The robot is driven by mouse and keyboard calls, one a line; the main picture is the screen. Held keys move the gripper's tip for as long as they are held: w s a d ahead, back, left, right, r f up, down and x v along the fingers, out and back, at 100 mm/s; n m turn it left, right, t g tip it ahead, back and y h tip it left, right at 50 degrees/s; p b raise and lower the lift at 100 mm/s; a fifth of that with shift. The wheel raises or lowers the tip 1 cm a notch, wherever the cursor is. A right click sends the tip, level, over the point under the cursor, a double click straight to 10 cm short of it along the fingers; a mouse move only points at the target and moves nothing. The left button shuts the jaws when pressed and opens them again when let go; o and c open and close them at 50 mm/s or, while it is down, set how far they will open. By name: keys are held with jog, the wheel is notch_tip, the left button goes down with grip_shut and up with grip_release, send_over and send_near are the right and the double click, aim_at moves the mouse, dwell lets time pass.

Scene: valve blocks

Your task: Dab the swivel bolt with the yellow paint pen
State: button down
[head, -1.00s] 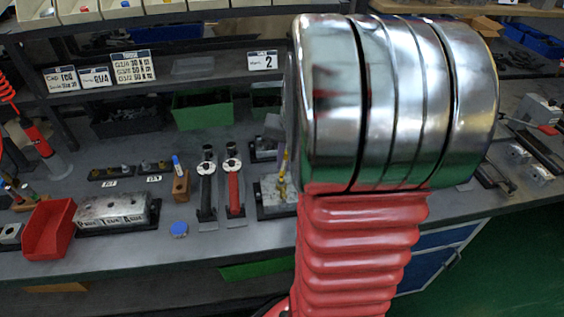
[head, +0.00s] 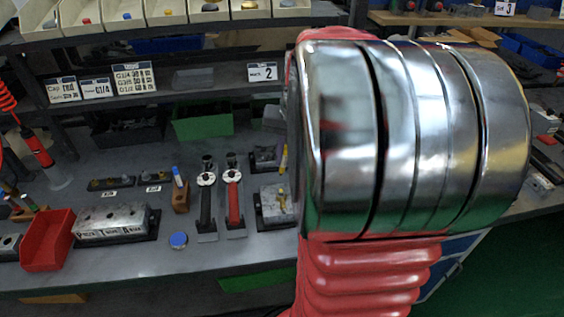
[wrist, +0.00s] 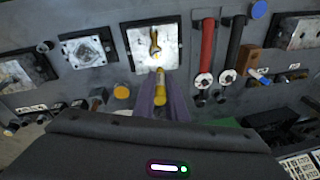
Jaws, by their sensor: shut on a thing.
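The swivel bolt (wrist: 154,42) is a golden-yellow upright piece on a light metal block (wrist: 140,58). In the head view the bolt (head: 281,199) stands on the same block (head: 268,207), just left of my arm. My gripper (wrist: 161,99) has purple fingers shut on the yellow paint pen (wrist: 160,84). The pen points toward the bolt in the wrist view. In the head view the pen (head: 284,158) shows above the bolt with a visible gap between them. My arm hides the gripper there. I cannot tell whether the bolt carries paint.
A wooden holder (head: 181,197) carries a blue-topped pen. A blue disc (head: 178,240) and a red bin (head: 47,240) are farther left. A yellow disc (wrist: 122,91) lies near my fingers in the wrist view.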

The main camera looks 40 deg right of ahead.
jog(key=shift+r, duration=0.7)
